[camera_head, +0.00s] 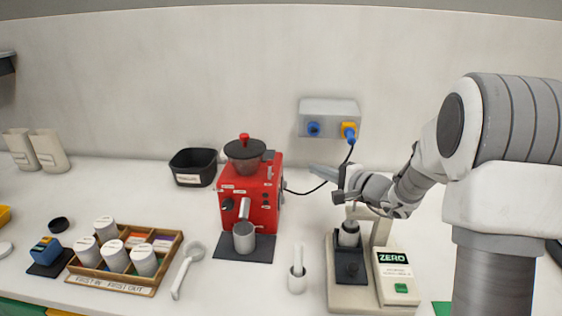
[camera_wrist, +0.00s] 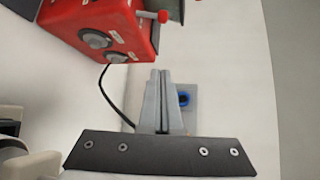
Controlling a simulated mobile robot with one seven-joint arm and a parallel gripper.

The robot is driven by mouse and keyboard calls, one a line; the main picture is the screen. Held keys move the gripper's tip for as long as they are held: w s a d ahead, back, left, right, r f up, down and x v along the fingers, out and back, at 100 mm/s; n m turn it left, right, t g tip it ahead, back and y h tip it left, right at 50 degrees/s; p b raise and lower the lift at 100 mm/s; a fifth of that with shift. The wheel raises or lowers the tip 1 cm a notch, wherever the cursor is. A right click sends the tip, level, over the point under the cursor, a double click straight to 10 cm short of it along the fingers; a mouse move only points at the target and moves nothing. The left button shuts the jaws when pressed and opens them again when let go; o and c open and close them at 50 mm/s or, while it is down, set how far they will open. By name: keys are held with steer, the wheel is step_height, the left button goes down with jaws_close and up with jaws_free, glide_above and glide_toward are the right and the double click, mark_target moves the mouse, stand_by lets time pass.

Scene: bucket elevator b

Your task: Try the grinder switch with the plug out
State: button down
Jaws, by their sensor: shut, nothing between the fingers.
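The red grinder (camera_head: 262,215) stands at mid-counter with a black hopper and a red knob on top. Small dark controls (camera_head: 266,190) show on its right side; I cannot tell which is the switch. In the wrist view the grinder (camera_wrist: 70,18) shows round grey knobs (camera_wrist: 96,38) and a red-tipped part (camera_wrist: 163,16). Its black cable (camera_head: 305,190) runs to a blue plug (camera_head: 350,136) at the yellow right-hand socket; it looks seated. My gripper (camera_head: 312,168) is shut and empty, right of the grinder and below the socket box (camera_head: 329,108). It also shows in the wrist view (camera_wrist: 160,75).
A scale (camera_head: 395,285) with a dark stand and cup is below my arm. A wooden tray (camera_head: 115,288) of canisters is at left. A black bin (camera_head: 193,167) stands behind the grinder.

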mark_target(270, 170)
steer(key=w+a+f+p, duration=0.1)
steer(key=w+a, duration=0.4)
steer(key=a, duration=0.5)
steer(key=shift+p, duration=0.7)
steer(key=shift+w+d+f+b, duration=0.1)
steer(key=shift+d+f+b, duration=0.15)
steer(key=shift+b, duration=0.65)
